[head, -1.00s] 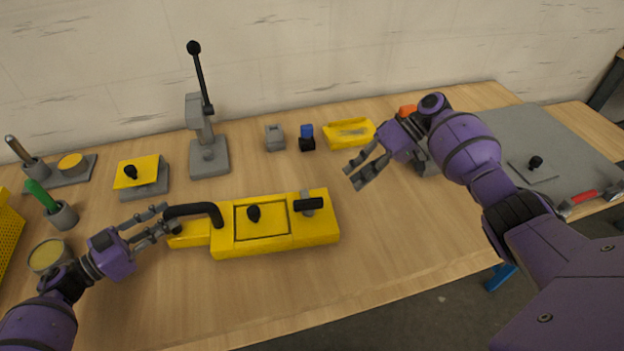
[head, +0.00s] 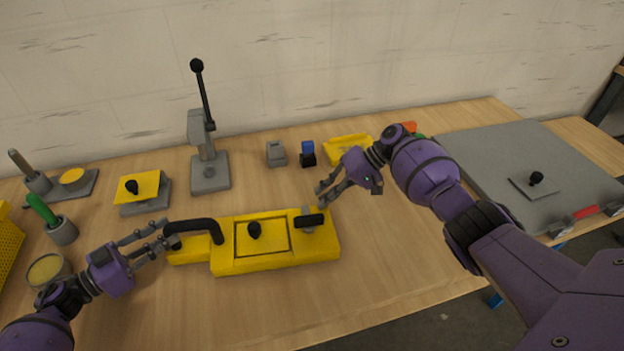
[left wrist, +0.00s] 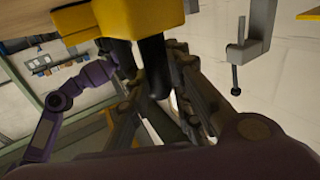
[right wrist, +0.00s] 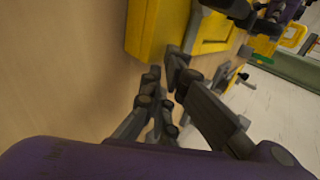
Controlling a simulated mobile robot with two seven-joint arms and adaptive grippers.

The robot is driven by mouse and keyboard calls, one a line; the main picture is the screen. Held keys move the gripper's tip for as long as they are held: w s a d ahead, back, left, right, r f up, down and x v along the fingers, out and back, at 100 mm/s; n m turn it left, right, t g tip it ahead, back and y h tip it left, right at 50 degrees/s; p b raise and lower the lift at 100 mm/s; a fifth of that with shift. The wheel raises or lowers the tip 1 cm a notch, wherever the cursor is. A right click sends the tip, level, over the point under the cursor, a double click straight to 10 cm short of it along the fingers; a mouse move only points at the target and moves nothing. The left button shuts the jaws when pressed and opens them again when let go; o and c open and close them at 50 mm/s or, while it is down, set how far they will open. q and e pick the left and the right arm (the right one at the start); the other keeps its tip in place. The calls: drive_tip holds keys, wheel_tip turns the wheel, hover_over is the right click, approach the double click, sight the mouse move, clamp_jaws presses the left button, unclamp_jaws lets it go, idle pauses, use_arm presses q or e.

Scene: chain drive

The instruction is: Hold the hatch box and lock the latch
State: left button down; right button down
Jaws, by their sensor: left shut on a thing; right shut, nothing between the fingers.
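The latch (head: 308,221), a black bar on a grey mount, sits at the box's right end. A black handle (head: 195,227) is at its left end. My left gripper (head: 172,243) is shut on the handle; the left wrist view shows the fingers around a dark bar (left wrist: 155,68). My right gripper (head: 322,192) is shut and empty, just above and right of the latch, apart from it. The right wrist view shows the box (right wrist: 150,28) beyond the fingers.
Behind the box stand a grey lever press (head: 209,172), a small grey block (head: 276,153), a blue-and-black piece (head: 307,153) and a yellow tray (head: 347,148). A grey panel (head: 500,160) lies at right. The table front of the box is clear.

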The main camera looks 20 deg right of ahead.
drive_tip(key=shift+a, duration=0.85)
drive_tip(key=shift+w+a, duration=0.35)
drive_tip(key=shift+a, duration=0.25)
drive_tip(key=shift+w+a, duration=0.1)
drive_tip(key=shift+a, duration=0.1)
drive_tip(key=shift+w+a, duration=0.15)
drive_tip(key=shift+a, duration=0.55)
drive_tip(key=shift+w+a, duration=0.15)
drive_tip(key=shift+a, duration=1.6)
drive_tip(key=shift+s+a, duration=0.15)
drive_tip(key=shift+a, duration=0.95)
drive_tip(key=shift+r, duration=0.15)
